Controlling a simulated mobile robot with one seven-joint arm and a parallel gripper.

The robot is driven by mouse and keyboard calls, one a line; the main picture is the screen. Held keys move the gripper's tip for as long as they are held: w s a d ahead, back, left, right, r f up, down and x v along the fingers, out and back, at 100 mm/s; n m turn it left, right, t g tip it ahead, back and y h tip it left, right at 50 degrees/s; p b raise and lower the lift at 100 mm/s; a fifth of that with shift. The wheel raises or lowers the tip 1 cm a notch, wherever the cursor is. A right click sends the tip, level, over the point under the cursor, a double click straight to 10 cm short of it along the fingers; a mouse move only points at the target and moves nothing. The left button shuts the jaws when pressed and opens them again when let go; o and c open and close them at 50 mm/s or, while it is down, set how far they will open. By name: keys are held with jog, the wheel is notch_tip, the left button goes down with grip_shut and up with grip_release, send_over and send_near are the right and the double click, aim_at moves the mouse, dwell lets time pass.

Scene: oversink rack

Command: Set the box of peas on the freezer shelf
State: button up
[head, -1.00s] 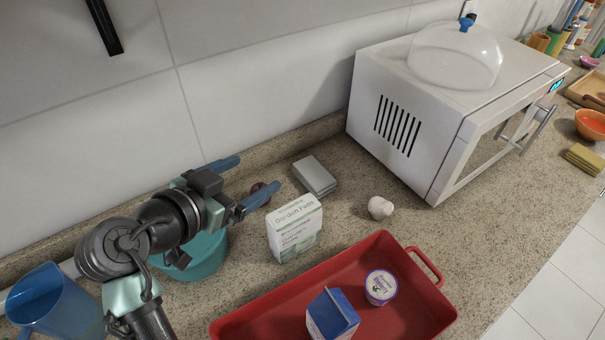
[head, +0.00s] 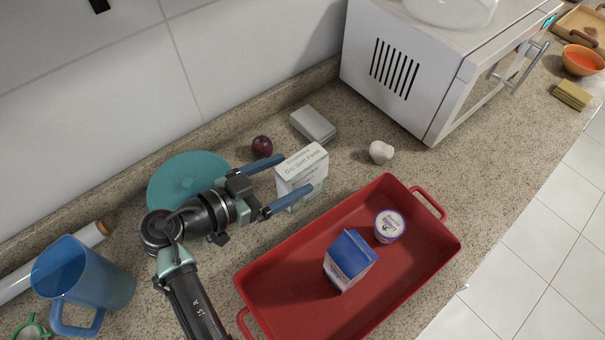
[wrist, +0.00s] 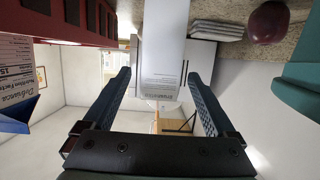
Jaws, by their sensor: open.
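The box of peas (head: 301,167), white and green with "Garden Peas" lettering, stands upright on the speckled counter behind the red tray. My gripper (head: 292,173) is open, with its blue fingers reaching toward the box, one on each side of its near end. In the wrist view the box (wrist: 162,65) shows between the two fingertips (wrist: 160,85), with a gap on either side. I cannot tell whether either finger touches it. No freezer shelf can be made out.
The red tray (head: 433,245) holds a blue-and-white carton (head: 349,260) and a purple-lidded tub (head: 389,226). A plum (head: 262,146), grey block (head: 313,124), garlic bulb (head: 381,152) and microwave (head: 400,75) lie beyond.

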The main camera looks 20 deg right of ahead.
jog(key=p+x, duration=0.1)
jog(key=x, duration=0.3)
jog(key=shift+d+f, duration=0.1)
jog(key=shift+f, duration=0.1)
jog(key=shift+c, duration=0.3)
jog(key=shift+w+r, duration=0.1)
grip_shut()
